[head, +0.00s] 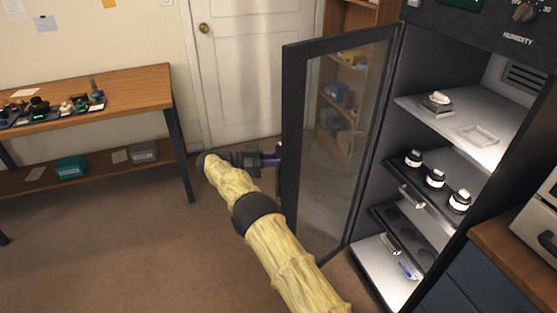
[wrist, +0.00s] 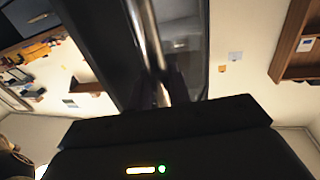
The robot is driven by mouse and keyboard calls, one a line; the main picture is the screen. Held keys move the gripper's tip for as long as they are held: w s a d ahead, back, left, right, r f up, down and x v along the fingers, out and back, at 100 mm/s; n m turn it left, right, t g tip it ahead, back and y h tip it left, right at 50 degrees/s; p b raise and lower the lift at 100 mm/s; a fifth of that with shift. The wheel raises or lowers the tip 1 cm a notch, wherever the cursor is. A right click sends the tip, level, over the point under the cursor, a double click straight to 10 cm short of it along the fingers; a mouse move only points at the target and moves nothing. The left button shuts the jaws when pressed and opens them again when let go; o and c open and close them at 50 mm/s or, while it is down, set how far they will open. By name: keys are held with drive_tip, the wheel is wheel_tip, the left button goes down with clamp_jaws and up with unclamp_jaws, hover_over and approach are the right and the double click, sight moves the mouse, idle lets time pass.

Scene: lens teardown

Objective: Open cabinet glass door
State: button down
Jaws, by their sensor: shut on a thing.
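The cabinet's glass door (head: 345,140) stands wide open in the head view, swung out to the left on its right-hand hinge side. It has a dark frame around a clear pane. My gripper (head: 277,160) is at the door's free left edge, shut on the door handle; the fingertips are partly hidden by the frame. In the wrist view, the metal handle bar (wrist: 151,35) runs down between the fingers, with the dark door frame (wrist: 118,45) beside it. The open cabinet (head: 440,170) shows its shelves on the right.
Inside the cabinet are several dark jars (head: 435,178) on a pull-out rack and a small item (head: 437,101) on the top shelf. A wooden workbench (head: 130,85) stands at left. A white room door (head: 245,70) is behind. Carpet (head: 130,240) is clear at left.

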drive_tip(key=shift+w+d+r, duration=0.1)
drive_tip(key=shift+w+d, duration=0.05)
drive_tip(key=shift+d, duration=0.05)
